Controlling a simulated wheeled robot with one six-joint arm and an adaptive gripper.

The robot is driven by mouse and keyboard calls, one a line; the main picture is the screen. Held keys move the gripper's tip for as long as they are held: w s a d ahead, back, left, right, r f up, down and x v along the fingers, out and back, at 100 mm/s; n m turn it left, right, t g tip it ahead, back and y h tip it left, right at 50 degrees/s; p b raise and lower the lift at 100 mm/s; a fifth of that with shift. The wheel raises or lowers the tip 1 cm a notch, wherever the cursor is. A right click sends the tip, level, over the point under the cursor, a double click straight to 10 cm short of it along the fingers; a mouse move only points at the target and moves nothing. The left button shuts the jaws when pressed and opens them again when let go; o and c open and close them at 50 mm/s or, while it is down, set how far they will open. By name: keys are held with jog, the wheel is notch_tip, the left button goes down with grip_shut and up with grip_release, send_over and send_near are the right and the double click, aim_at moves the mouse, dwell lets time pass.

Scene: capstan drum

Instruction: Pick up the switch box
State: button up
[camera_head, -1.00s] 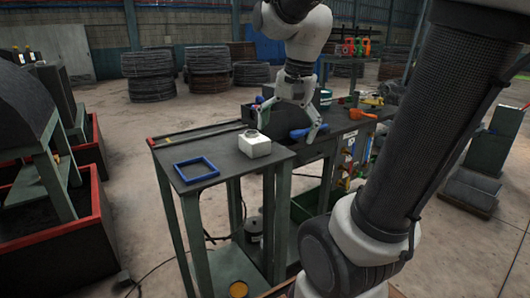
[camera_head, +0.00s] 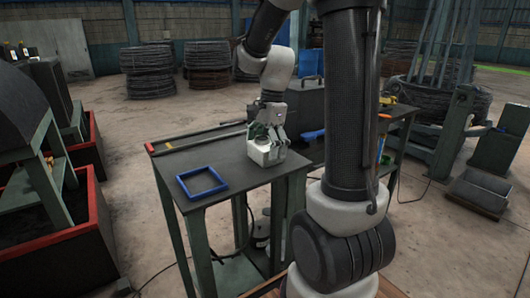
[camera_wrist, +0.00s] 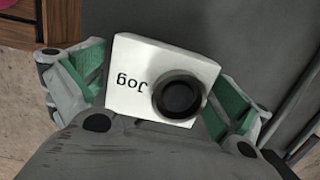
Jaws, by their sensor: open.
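The switch box (camera_head: 264,157) is a small white box on the dark table (camera_head: 236,176), near its right side. In the wrist view the switch box (camera_wrist: 136,76) shows a round black button and the word "Jog", upside down. My gripper (camera_head: 269,134) points down right at the box and partly covers it in the head view. In the wrist view my gripper (camera_wrist: 160,88) is open, with one green-padded finger on each side of the box. The left pad is very close to the box; whether either pad touches it I cannot tell.
A blue square frame (camera_head: 201,183) lies flat on the table, left of the box. A blue item (camera_head: 312,135) lies farther right, partly behind my arm. The table between frame and box is clear. Red-edged bins (camera_head: 58,238) stand at the far left.

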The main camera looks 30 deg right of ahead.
jog(key=c, duration=1.4)
jog(key=shift+r, duration=0.1)
